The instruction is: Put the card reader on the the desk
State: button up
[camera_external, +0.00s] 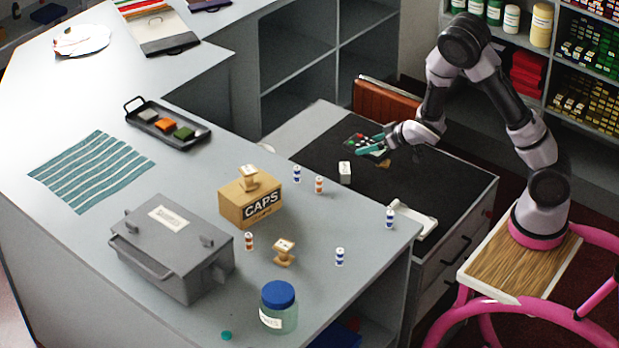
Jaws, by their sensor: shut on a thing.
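The card reader (356,142) looks like a small dark device with light, red and green spots on it. My gripper (371,145) has teal fingers and is shut on the card reader, reaching in from the right. The desk (310,130) is the lower grey unit with drawers, and a black mat (410,180) covers much of its top. The card reader is over the far part of the black mat. I cannot tell whether it touches the mat or hangs a little above it. My fingers hide part of it.
A small white block (345,172) and a tan piece (384,163) lie on the mat near my gripper. A white object (414,217) lies at the desk's near edge. The higher counter (210,170) holds a CAPS box (250,207) and a grey case (172,250). An orange-brown panel (385,103) stands behind.

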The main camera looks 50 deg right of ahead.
jog(key=w+a+r, duration=0.1)
jog(key=w+a, duration=0.5)
jog(key=w, duration=0.5)
jog(key=w+a+r, duration=0.2)
jog(key=w+a, duration=0.5)
jog(key=w, duration=0.5)
jog(key=w+a+r, duration=0.2)
jog(key=w+a, duration=0.2)
jog(key=a, duration=0.3)
jog(key=w+a+r, duration=0.2)
jog(key=w+a, duration=0.1)
jog(key=a, duration=0.4)
jog(key=s+a+r, duration=0.2)
jog(key=a+r, duration=0.1)
jog(key=a, duration=0.8)
jog(key=s+a+r, duration=0.2)
jog(key=a, duration=0.9)
jog(key=f, duration=1.6)
jog(key=shift+s+a+f, duration=0.1)
jog(key=shift+a+f, duration=0.15)
jog(key=shift+f, duration=0.15)
jog(key=o, duration=1.5)
jog(key=shift+f, duration=0.2)
jog(key=shift+o, duration=0.2)
